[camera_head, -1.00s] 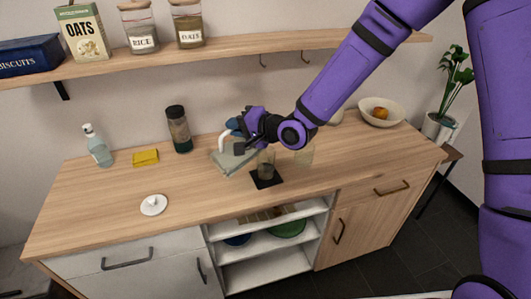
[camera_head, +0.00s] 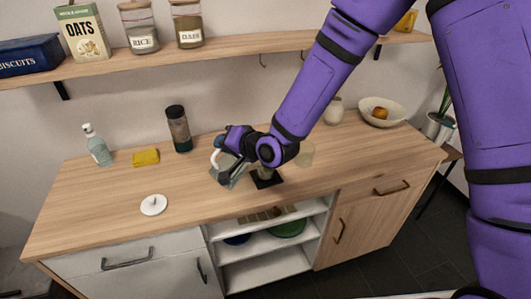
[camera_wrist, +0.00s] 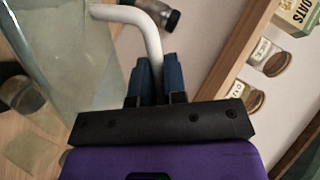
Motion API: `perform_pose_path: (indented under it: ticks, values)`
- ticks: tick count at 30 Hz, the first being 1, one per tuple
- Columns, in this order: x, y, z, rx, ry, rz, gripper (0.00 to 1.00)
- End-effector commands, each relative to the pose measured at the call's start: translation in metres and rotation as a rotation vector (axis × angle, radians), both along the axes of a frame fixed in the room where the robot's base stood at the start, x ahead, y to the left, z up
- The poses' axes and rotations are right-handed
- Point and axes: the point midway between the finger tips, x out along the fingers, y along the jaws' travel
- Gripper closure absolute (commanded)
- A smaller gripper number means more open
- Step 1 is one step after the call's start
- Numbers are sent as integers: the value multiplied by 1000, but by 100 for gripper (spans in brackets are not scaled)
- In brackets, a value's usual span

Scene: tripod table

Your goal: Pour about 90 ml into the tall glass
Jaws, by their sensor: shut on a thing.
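My gripper (camera_head: 226,150) is shut on the white curved handle (camera_head: 215,158) of a clear jug, above the counter. In the wrist view its blue fingers (camera_wrist: 156,80) close around the handle (camera_wrist: 140,20), and the clear jug body (camera_wrist: 80,60) fills the upper left. In the head view the greyish jug body (camera_head: 227,175) hangs tilted below my gripper. A glass (camera_head: 264,173) stands on a black square coaster (camera_head: 268,181), right of the jug and partly hidden by my wrist. I cannot tell whether liquid is leaving the jug.
A second clear glass (camera_head: 304,154) stands right of my wrist. Behind are a dark-capped bottle (camera_head: 179,130), a yellow sponge (camera_head: 146,157) and a soap bottle (camera_head: 98,147). A white lid (camera_head: 153,205) lies front left. A fruit bowl (camera_head: 382,112) is back right. A shelf (camera_head: 220,48) runs above.

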Motion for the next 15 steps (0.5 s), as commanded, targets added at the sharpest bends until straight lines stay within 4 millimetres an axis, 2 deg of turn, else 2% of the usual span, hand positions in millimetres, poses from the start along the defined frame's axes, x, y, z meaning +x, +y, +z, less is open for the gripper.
perform_pose_path:
  ticks: [15]
  values:
    - [-2, 3, -5, -32, -28, 1, 100]
